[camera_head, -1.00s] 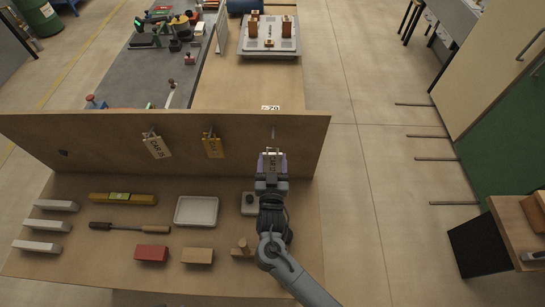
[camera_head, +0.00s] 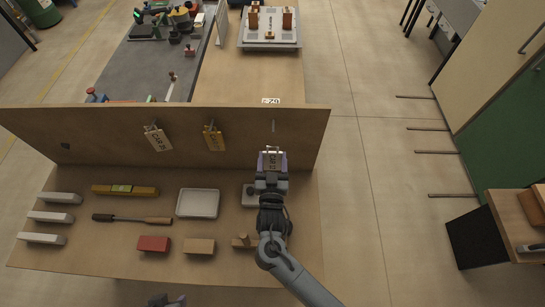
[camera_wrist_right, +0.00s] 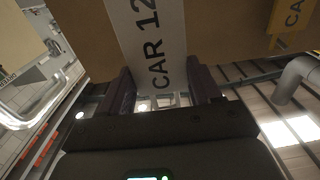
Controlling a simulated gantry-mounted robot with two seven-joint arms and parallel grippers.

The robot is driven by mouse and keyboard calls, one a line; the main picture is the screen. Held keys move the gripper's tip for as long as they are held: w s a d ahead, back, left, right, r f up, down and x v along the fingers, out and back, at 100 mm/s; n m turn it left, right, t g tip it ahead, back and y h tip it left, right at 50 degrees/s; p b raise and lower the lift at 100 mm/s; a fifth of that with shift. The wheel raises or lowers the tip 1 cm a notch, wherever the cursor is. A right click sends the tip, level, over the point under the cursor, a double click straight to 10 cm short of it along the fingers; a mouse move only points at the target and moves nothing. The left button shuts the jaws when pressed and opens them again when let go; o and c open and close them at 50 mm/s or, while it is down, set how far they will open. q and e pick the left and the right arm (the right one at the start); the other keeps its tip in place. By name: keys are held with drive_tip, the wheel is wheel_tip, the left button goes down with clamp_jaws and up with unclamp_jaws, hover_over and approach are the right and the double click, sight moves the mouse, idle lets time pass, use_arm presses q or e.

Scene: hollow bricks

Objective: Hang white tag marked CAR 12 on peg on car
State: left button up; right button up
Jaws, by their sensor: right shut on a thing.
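My right gripper (camera_head: 272,162) is shut on a white tag (camera_head: 273,158), held in front of the upright wooden board. In the right wrist view the tag (camera_wrist_right: 150,45) reads CAR 12 and sits between the two dark fingers (camera_wrist_right: 160,88); its upper end runs out of the picture. A thin bare hook (camera_head: 273,126) shows on the board just above the tag; I see a gap between them. A flat grey-white car-like platform (camera_head: 268,44) carrying brown blocks stands at the far end; I cannot make out a peg on it. My left gripper (camera_head: 166,300) barely shows at the bottom edge.
Another white tag (camera_head: 158,139) and a yellow tag (camera_head: 213,140) hang on the board (camera_head: 100,130). Below lie a white tray (camera_head: 198,203), a red brick (camera_head: 153,244), a tan brick (camera_head: 199,246) and white bars (camera_head: 48,217). Open floor lies right of the bench.

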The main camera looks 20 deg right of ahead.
sight(273, 157)
drive_tip(key=shift+p+v, duration=0.8)
drive_tip(key=shift+v, duration=0.95)
drive_tip(key=shift+p+v, duration=0.3)
drive_tip(key=shift+v, duration=0.65)
